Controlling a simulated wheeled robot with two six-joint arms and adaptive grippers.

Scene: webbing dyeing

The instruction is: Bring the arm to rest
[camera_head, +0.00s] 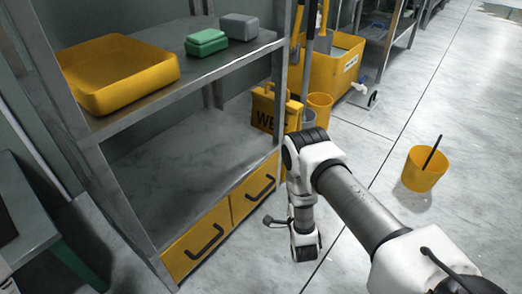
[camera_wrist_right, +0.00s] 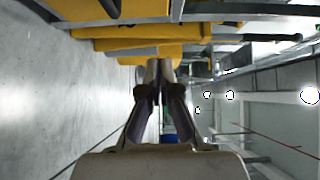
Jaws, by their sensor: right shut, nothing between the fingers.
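My right arm comes in from the lower right in the head view, bends in front of the metal shelf and hangs down beside its drawers. The wrist is low over the floor, and the fingers are hard to make out there. In the right wrist view my right gripper (camera_wrist_right: 158,75) is shut, with its fingertips together and nothing held. Yellow drawer fronts (camera_wrist_right: 130,32) show beyond the fingers in that view, which looks turned on its side. My left gripper is not in view.
The shelf (camera_head: 190,130) holds a yellow tray (camera_head: 120,92), a green box (camera_head: 206,42) and a grey box (camera_head: 238,27). Two yellow drawers (camera_head: 200,240) are below. A yellow wet-floor sign (camera_head: 268,108) and a yellow bucket (camera_head: 422,178) stand on the floor. Floor on the right is mostly clear.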

